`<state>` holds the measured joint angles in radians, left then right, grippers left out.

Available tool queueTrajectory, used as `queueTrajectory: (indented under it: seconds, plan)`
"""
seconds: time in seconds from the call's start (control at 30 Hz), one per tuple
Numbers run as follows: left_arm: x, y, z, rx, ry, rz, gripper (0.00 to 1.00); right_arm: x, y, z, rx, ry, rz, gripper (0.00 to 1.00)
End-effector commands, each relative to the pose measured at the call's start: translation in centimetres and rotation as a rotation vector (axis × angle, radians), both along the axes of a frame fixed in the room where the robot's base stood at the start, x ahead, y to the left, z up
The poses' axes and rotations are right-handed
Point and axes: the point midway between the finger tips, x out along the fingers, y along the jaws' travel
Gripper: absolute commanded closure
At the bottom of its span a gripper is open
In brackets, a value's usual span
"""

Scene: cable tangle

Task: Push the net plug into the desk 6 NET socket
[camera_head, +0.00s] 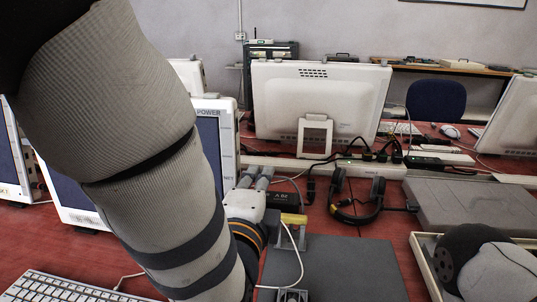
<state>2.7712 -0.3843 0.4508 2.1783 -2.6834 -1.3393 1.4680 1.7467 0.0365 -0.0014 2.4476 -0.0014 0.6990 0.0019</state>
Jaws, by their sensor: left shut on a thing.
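My left arm crosses the left half of the head view, and its white gripper (256,178) reaches away from me, low beside a white panel (229,140). The panel's edge carries a POWER label and, lower down, a NET label. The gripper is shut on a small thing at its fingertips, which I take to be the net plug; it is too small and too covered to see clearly. The socket opening is hidden, so I cannot tell whether the plug touches it. A thin pale cable shows just right of the fingers.
A black headset (357,200) and a black box (283,199) lie right of the gripper. A large monitor (315,100) stands behind a cable-strewn power strip. A grey mat (350,268) is at front, a cream tray (433,272) at right, and a keyboard (62,288) at left.

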Motion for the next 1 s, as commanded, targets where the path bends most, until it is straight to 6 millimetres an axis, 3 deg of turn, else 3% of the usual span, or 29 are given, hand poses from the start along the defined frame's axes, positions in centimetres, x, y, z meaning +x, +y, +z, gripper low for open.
queueTrajectory:
  seconds: [0.97, 1.0]
  plan:
    - [0.3, 1.8, 0.0, -0.001, 0.0, 0.002, 1.0, -0.1, 0.0, -0.1, 0.0, 0.002, 0.0, 1.0]
    - [0.2, 1.8, 0.0, -0.001, 0.0, 0.002, 0.76, -0.1, 0.0, -0.1, 0.0, 0.002, 0.0, 1.0]
